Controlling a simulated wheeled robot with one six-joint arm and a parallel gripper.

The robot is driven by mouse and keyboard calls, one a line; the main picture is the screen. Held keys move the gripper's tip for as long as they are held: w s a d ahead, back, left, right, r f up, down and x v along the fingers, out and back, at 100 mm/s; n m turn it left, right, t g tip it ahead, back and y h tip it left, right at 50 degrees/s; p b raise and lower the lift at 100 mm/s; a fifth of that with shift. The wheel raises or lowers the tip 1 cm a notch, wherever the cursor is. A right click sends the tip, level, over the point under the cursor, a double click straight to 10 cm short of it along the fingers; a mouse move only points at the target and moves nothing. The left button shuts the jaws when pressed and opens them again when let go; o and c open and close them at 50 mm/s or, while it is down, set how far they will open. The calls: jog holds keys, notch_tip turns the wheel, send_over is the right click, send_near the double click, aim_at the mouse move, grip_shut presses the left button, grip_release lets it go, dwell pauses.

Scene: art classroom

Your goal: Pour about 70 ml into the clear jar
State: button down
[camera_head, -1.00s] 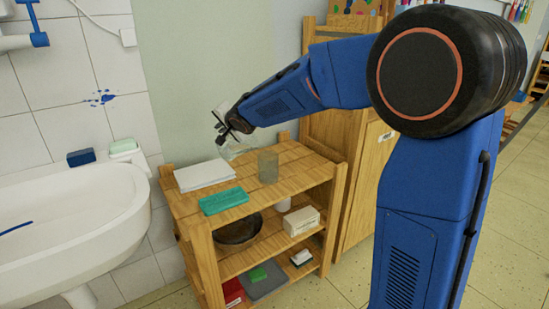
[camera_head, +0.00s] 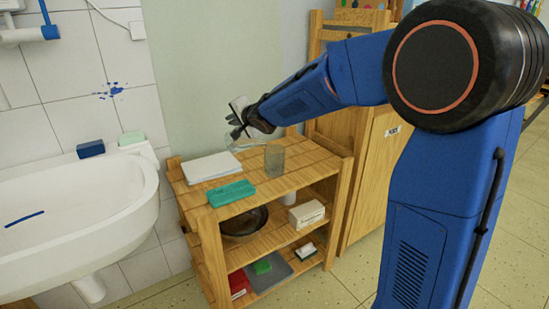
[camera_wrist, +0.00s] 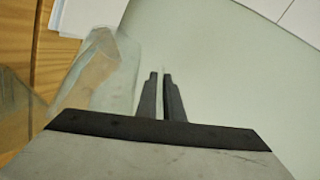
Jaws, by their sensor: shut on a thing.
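A clear jar (camera_head: 274,161) stands upright on the top of the wooden shelf unit; part of it shows at the left edge of the wrist view (camera_wrist: 14,108). My gripper (camera_head: 236,128) is above the back of the shelf top, up and left of the jar. Its fingers in the wrist view (camera_wrist: 160,88) are nearly together, shut on a thin pale part. A see-through glass vessel (camera_wrist: 105,72) is beside the fingers, tilted, and appears to be what I hold. It is faint below the gripper in the head view (camera_head: 244,145). I cannot make out its liquid level.
On the shelf top (camera_head: 300,150) lie a white paper stack (camera_head: 210,167) and a teal block (camera_head: 231,193). A dark bowl (camera_head: 245,222) and a white box (camera_head: 306,214) are below. A sink (camera_head: 75,210) is left; a wooden cabinet (camera_head: 375,175) is right.

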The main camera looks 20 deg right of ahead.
jog(key=shift+s+d+r+p, duration=0.2)
jog(key=shift+d+p, duration=0.15)
jog(key=shift+p, duration=0.2)
jog(key=shift+d+r+p, duration=0.1)
jog(key=shift+d+p, duration=0.05)
jog(key=shift+p, duration=0.85)
jog(key=shift+s+d+r+m+t+y, duration=0.2)
jog(key=shift+d+r+m+t+y, duration=0.2)
jog(key=shift+r, duration=0.05)
dwell(0.8)
jog(key=shift+s+d, duration=0.1)
jog(key=shift+d, duration=0.1)
dwell(0.3)
jog(key=shift+r, duration=0.1)
